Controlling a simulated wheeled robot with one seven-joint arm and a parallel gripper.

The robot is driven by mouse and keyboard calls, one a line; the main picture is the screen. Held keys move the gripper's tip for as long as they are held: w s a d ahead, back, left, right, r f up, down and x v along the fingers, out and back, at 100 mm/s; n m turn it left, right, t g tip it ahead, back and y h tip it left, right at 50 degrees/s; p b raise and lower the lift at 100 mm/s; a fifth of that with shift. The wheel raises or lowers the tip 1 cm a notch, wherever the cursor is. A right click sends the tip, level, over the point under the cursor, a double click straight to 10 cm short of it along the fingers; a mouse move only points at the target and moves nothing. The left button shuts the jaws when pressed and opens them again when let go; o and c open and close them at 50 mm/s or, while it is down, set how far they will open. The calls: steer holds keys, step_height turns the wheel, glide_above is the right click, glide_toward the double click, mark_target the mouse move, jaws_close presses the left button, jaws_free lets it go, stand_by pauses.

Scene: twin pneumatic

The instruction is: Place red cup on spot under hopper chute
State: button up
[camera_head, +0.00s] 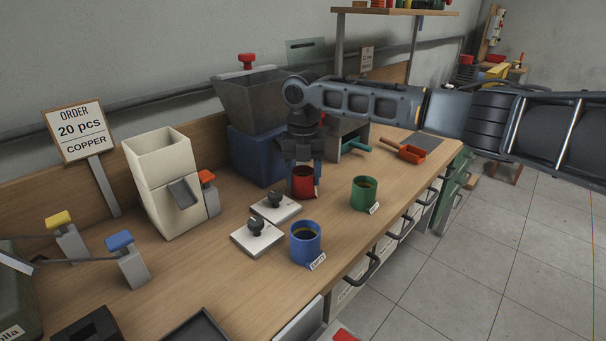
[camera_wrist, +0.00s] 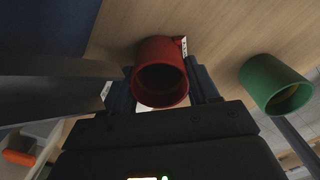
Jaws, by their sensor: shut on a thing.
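My gripper (camera_head: 303,168) points down and is shut on the red cup (camera_head: 303,184), with a finger on either side of it. In the wrist view, the red cup (camera_wrist: 162,60) sits between the dark fingers with its opening toward the camera; its inside is dark. The cup is at or just above the table; I cannot tell if it touches. It is in front of the grey hopper (camera_head: 250,98) on its blue base (camera_head: 254,152). A cream hopper (camera_head: 158,165) with a grey chute (camera_head: 183,193) stands further left. My arm hides part of the grey hopper's right side; its chute is not clear.
Two white plates with black knobs (camera_head: 274,206) (camera_head: 256,235) lie left of the red cup. A blue cup (camera_head: 305,243) stands in front, and a green cup (camera_head: 365,193) to the right, also in the wrist view (camera_wrist: 275,82). An order sign (camera_head: 80,132) stands at left.

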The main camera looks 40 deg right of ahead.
steer(key=shift+f, duration=0.15)
steer(key=o, duration=1.2)
step_height(320, 180, up, 12)
steer(key=shift+r+b, duration=0.2)
steer(key=shift+b, duration=0.2)
